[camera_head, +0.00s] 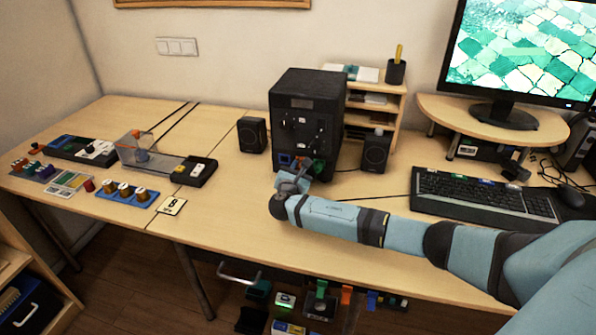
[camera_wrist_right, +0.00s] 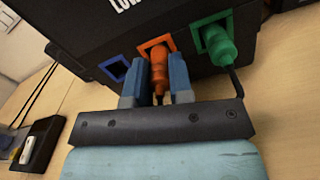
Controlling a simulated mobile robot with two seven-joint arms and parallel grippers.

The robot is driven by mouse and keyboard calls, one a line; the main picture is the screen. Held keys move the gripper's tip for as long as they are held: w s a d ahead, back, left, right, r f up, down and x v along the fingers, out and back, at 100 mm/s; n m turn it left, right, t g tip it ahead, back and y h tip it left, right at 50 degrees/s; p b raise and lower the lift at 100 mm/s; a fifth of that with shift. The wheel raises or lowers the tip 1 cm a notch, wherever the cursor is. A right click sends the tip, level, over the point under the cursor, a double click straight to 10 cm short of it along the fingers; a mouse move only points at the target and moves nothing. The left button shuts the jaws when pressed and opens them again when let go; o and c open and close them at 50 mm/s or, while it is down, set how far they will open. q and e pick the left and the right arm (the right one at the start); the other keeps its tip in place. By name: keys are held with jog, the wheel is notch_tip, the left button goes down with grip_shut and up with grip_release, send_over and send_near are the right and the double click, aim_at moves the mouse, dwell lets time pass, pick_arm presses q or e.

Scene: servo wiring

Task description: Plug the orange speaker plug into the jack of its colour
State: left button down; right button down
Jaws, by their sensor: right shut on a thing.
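The orange speaker plug (camera_wrist_right: 159,63) is between the two blue fingers of my right gripper (camera_wrist_right: 157,82), which is shut on it. Its front end overlaps the orange-framed jack (camera_wrist_right: 146,46) on the black box (camera_head: 305,105). I cannot tell how deep it sits. A green plug (camera_wrist_right: 217,44) stands in the green-framed jack on the right, with a dark cable. A blue-framed jack (camera_wrist_right: 116,68) on the left is empty. In the head view my right gripper (camera_head: 293,176) is low at the box's front and hides most of the orange plug. My left gripper is not in view.
Two small black speakers (camera_head: 252,134) (camera_head: 377,151) flank the box. A keyboard (camera_head: 484,198) lies to the right under my arm's far side. Parts trays and a switch board (camera_head: 195,172) lie to the left.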

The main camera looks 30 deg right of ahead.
jog(key=shift+w+d, duration=0.4)
jog(key=c, duration=0.9)
grip_release()
jog(key=shift+c, duration=0.2)
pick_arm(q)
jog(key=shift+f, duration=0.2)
pick_arm(e)
jog(key=v, duration=0.3)
jog(key=p+v, duration=0.1)
jog(key=v, duration=0.9)
jog(key=shift+s+a+p, duration=0.3)
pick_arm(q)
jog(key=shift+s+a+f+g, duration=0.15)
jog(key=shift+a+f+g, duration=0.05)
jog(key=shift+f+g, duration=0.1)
